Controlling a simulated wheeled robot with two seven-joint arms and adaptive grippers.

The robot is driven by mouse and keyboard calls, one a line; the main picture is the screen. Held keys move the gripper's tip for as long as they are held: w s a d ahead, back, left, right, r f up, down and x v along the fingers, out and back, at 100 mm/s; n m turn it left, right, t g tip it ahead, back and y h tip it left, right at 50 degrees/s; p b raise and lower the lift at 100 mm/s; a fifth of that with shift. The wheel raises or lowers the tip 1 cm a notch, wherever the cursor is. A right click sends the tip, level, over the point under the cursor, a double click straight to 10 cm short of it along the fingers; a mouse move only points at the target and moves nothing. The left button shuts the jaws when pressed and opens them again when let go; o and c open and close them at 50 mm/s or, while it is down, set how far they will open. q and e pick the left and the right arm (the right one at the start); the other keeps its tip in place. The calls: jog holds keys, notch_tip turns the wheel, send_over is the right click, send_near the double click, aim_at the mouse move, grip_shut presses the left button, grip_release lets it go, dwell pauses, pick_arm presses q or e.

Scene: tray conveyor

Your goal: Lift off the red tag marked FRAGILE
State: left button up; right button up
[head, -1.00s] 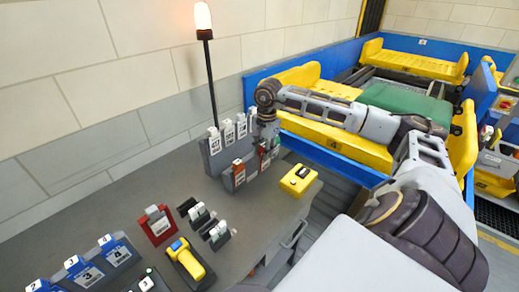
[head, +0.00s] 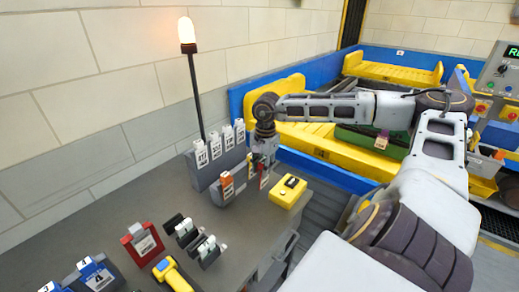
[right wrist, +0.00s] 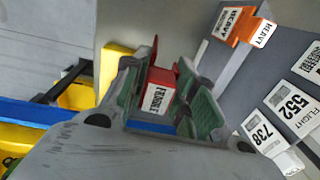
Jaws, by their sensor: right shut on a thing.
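My right gripper (head: 262,160) is at the right end of a grey tag holder on the bench. It is shut on the red tag (head: 264,181), which hangs below its fingers. In the right wrist view the red tag (right wrist: 157,94) shows a white label reading FRAGILE, between the green-padded fingers (right wrist: 165,100). An orange tag (head: 227,183) marked HEAVY sits on the holder (head: 238,180) just left of the gripper; it also shows in the right wrist view (right wrist: 242,24). The fingers hide whether the red tag touches the holder. My left gripper is not in view.
White flight tags (head: 215,145) hang on a taller rack behind. A yellow button box (head: 288,192) stands close right of the gripper. A lamp pole (head: 195,95) rises behind. The conveyor (head: 330,145) is beyond.

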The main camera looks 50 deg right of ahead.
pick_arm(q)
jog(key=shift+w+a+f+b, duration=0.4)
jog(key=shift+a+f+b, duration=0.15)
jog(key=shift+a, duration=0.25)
pick_arm(e)
jog(key=s, duration=0.8)
jog(key=shift+s+d, duration=0.2)
jog(key=shift+d, duration=0.2)
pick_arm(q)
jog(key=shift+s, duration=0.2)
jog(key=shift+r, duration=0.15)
pick_arm(e)
jog(key=shift+r, duration=0.2)
pick_arm(q)
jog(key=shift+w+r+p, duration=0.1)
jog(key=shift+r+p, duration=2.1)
jog(key=shift+p, duration=0.1)
pick_arm(e)
notch_tip(320, 180, up, 6)
